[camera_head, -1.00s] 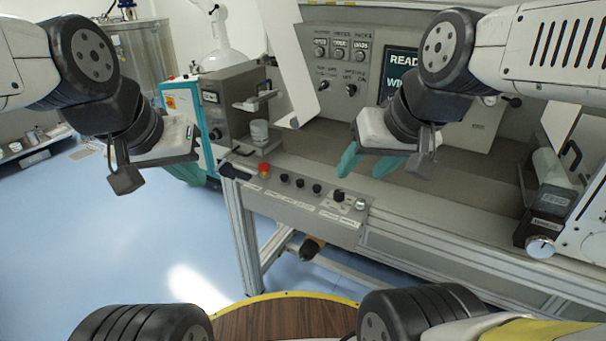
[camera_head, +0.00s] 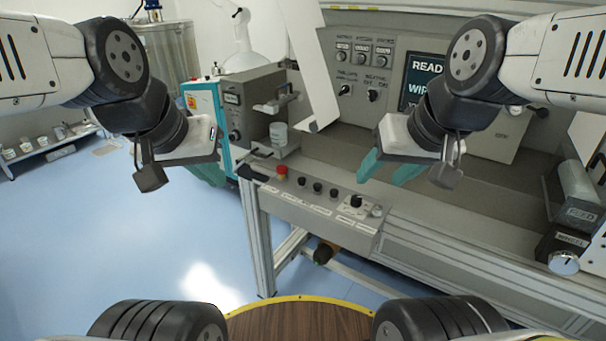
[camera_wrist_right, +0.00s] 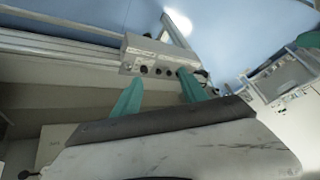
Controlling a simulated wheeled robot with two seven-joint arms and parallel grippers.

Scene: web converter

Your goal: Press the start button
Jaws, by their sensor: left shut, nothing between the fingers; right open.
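The control box (camera_head: 322,206) on the machine's front rail has a red mushroom button (camera_head: 282,172), several small black buttons (camera_head: 318,188) and a black knob (camera_head: 356,201). Its labels are too small to read, so I cannot tell which is the start button. The box also shows in the right wrist view (camera_wrist_right: 160,50). My right gripper (camera_head: 389,171) is open and empty, above and behind the box's right end; its two teal fingers (camera_wrist_right: 160,95) frame part of the box in the wrist view. My left gripper (camera_head: 208,174) is shut and empty, left of the box; its wrist partly hides it.
A screen (camera_head: 423,80) reading "READ…" is partly hidden by my right arm. A grey side unit (camera_head: 252,110) and a teal-edged cabinet (camera_head: 207,120) stand behind my left gripper. A FEED block (camera_head: 578,200) sits at right. Open blue floor (camera_head: 140,255) lies at left.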

